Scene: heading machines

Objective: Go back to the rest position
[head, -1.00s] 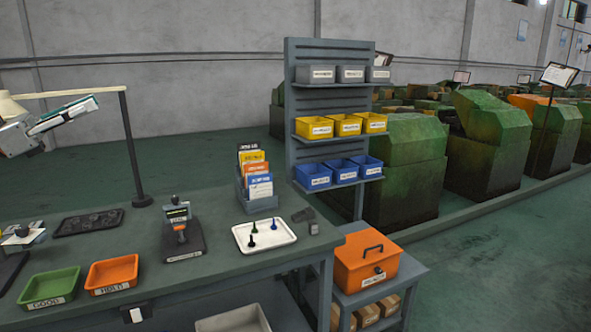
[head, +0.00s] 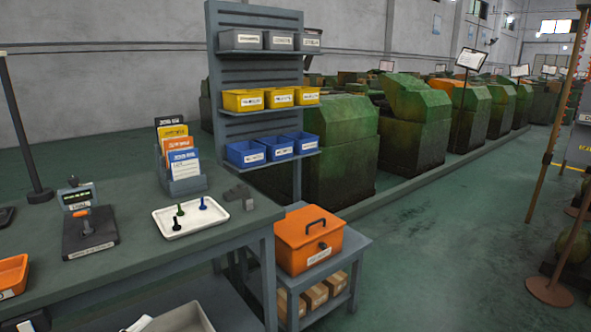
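Neither of my grippers shows in the head view. The workbench (head: 135,235) fills the lower left. On it a white tray (head: 226,218) holds a few small dark, green and blue pieces standing upright. A gauge with a small display (head: 82,205) stands on a dark base to the left of the tray. An orange bin (head: 12,272) is cut off at the left edge.
A rack with grey, yellow and blue bins (head: 246,151) stands behind the bench. An orange toolbox (head: 309,240) sits on a low shelf unit (head: 350,252) at the bench's right end. Green machines (head: 415,128) line the back. Open floor (head: 440,265) lies at right, with a post base (head: 550,291).

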